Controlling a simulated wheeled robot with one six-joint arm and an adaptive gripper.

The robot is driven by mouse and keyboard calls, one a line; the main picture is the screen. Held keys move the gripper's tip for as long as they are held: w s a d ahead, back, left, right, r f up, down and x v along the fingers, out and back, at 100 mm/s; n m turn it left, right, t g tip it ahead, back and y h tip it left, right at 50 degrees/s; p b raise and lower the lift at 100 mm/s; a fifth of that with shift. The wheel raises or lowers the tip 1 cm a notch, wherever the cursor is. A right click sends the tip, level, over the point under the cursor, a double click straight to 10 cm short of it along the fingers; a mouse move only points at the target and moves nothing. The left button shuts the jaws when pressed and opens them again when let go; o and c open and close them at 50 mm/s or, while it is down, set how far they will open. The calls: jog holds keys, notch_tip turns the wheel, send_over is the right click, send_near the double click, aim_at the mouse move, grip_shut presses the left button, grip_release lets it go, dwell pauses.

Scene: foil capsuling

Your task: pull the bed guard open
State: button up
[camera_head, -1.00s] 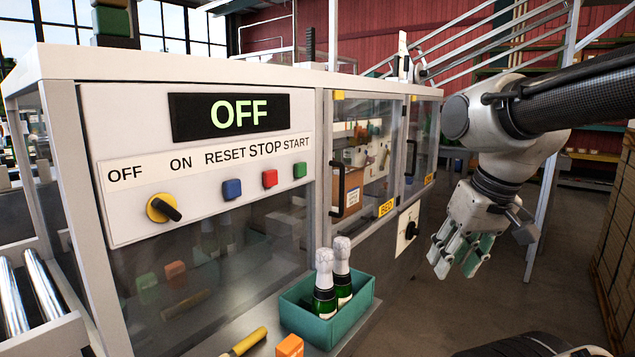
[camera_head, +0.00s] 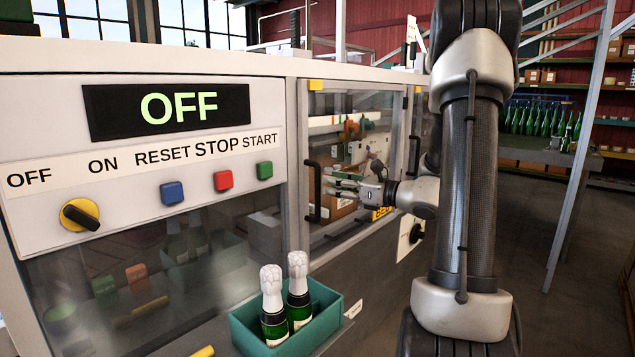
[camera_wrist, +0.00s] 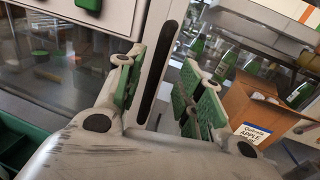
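The bed guard (camera_head: 350,130) is a clear framed door on the machine front, with a yellow BED label (camera_head: 381,212) at its lower right. It looks closed. Its black upright handle (camera_head: 313,192) is at the door's left side. My gripper (camera_head: 329,185) points left at the handle, its fingertips very close to it. In the wrist view my gripper (camera_wrist: 163,85) is open, with green-padded fingers apart. The dark handle bar (camera_wrist: 158,75) shows in the gap between them. I cannot tell whether the fingers touch it.
The panel display (camera_head: 166,109) reads OFF, above a yellow-black knob (camera_head: 80,215) and blue, red and green buttons. A green box (camera_head: 330,306) with two bottles stands below the gripper, to the left. A second door handle (camera_head: 414,156) is right of the guard. A cardboard box (camera_wrist: 258,108) shows behind the glass.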

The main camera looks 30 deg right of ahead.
jog(key=x, duration=0.5)
jog(key=shift+w+a, duration=0.3)
grip_shut()
